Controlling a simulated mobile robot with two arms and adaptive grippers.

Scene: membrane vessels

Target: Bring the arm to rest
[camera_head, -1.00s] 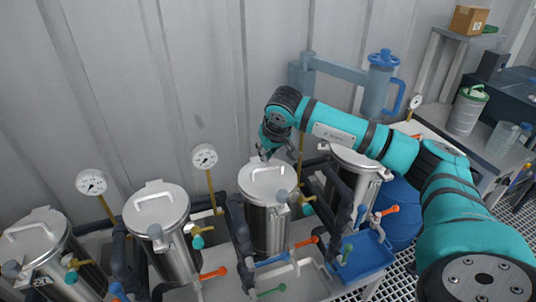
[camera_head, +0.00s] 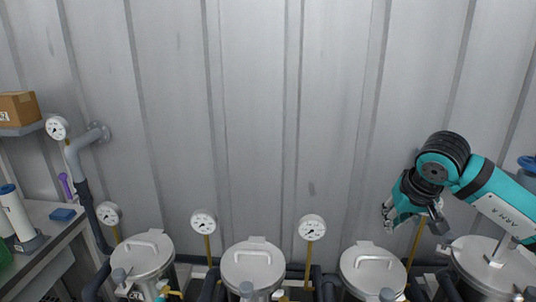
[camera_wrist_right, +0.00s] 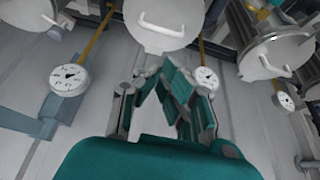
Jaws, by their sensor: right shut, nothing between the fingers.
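My right arm comes in from the right in the head view. Its teal and black gripper (camera_head: 412,222) hangs in front of the wall, above and between the two rightmost steel vessels (camera_head: 373,268) (camera_head: 495,265). It is shut and holds nothing. In the wrist view the gripper's fingers (camera_wrist_right: 165,88) show over the grey wall, with a vessel lid (camera_wrist_right: 165,20) beyond them, apart from the fingers. My left gripper is not in view.
More lidded vessels (camera_head: 142,255) (camera_head: 252,268) stand in a row along the corrugated wall (camera_head: 260,110). Pressure gauges (camera_head: 204,222) (camera_head: 312,228) rise behind them on thin stems. A bench (camera_head: 45,245) and a shelf with a cardboard box (camera_head: 18,108) are at left.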

